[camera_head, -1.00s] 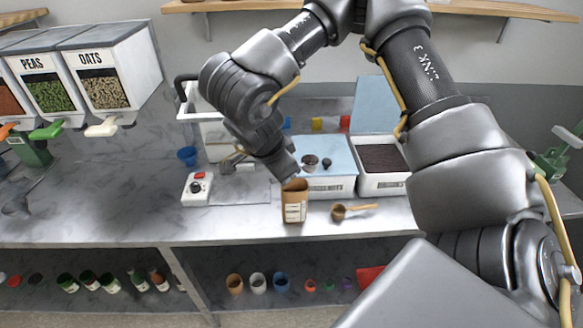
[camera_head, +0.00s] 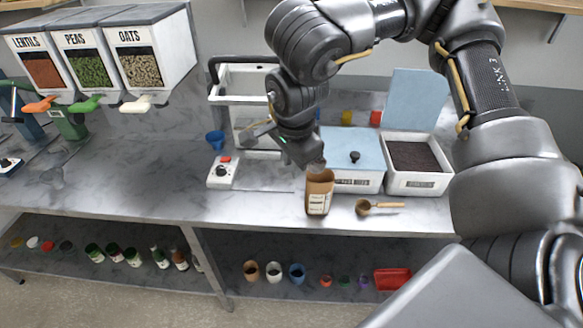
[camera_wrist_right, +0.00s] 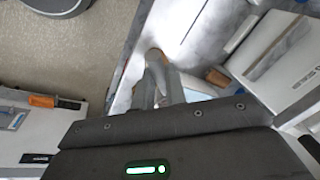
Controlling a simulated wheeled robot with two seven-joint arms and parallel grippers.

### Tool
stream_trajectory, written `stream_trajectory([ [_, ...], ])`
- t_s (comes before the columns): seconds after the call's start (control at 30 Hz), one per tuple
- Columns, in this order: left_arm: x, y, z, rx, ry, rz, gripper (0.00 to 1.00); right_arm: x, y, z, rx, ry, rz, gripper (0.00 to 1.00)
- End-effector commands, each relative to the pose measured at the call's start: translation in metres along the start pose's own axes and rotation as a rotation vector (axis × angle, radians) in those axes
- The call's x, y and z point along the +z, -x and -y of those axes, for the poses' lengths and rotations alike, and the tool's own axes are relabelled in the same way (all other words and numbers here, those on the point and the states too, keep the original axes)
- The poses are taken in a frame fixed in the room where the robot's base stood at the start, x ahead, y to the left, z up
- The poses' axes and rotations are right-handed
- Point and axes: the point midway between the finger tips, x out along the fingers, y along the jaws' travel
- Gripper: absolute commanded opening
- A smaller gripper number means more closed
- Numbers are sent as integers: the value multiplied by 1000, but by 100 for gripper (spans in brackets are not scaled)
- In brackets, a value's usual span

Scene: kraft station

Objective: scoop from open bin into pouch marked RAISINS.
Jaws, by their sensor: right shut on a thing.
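The brown pouch (camera_head: 319,197) with a white label stands upright near the counter's front edge; its lettering is too small to read. My right gripper (camera_head: 306,154) is just above the pouch mouth, pointing down. It is shut on a small greyish scoop (camera_head: 318,166), whose bowl is tilted over the pouch opening; whether anything is falling from it I cannot tell. In the right wrist view my fingers (camera_wrist_right: 158,85) are close together. The open white bin (camera_head: 417,184) of dark brown contents stands behind and right of the pouch. My left gripper is not in view.
A wooden scoop (camera_head: 380,206) lies right of the pouch. A blue-lidded bin (camera_head: 358,184) stands close behind the pouch. A white box with a red button (camera_head: 223,172) and a white framed machine (camera_head: 236,72) are to the left. The left counter front is mostly clear.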

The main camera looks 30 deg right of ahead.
Motion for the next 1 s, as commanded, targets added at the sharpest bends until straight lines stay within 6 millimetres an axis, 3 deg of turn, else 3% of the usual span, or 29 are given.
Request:
stream_trajectory([
  [0.23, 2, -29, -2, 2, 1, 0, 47, -11, 4, 2, 16, -49, 225, 0],
  [0.3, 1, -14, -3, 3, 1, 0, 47, -20, 13, 3, 29, -69, 304, 0],
  [0.43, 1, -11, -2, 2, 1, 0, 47, -32, 14, 5, 37, -97, 447, 0],
  [1.0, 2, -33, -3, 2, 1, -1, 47, -81, 15, 9, 78, -187, 970, 0],
])
